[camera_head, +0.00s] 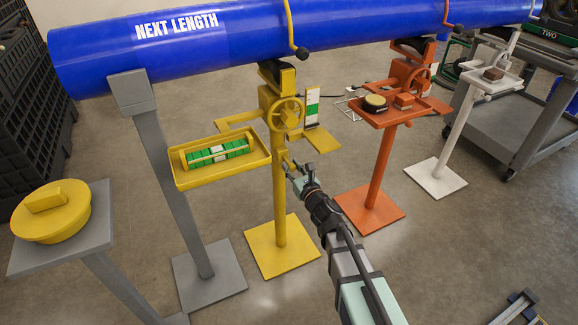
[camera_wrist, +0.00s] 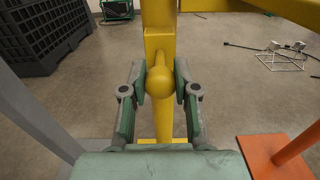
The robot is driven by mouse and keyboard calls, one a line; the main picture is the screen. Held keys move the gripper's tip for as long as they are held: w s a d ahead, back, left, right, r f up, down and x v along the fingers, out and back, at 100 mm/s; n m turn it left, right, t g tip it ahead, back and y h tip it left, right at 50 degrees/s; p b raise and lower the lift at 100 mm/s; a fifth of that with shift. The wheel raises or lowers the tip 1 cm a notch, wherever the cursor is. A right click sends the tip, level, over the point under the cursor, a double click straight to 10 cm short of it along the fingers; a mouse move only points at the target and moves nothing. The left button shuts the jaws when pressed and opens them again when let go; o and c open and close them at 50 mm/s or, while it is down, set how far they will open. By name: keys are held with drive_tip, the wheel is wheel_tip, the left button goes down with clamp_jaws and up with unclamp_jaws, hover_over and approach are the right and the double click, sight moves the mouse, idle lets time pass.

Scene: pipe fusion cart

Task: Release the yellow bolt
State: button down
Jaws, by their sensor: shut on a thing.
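The yellow bolt (camera_wrist: 159,82) shows in the wrist view as a round knob end, in front of the yellow stand's post. My gripper (camera_wrist: 160,90) has one green-grey finger on each side of the knob and is shut on it. In the head view my gripper (camera_head: 292,168) is at the post of the yellow stand (camera_head: 280,205), below its handwheel (camera_head: 285,113). The bolt is small there and largely hidden by the fingers.
A blue pipe (camera_head: 330,38) runs across the stands. A yellow tray (camera_head: 222,180) with a green-and-white piece is left of the post. An orange stand (camera_head: 372,200) is close to the right of my arm, with a white stand (camera_head: 437,178) beyond. Floor between the stands is clear.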

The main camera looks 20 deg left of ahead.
drive_tip(key=c, duration=0.8)
unclamp_jaws()
drive_tip(key=shift+s+d, duration=0.1)
drive_tip(key=shift+c, duration=0.2)
drive_tip(key=v, duration=0.7)
drive_tip(key=shift+s+d, duration=0.2)
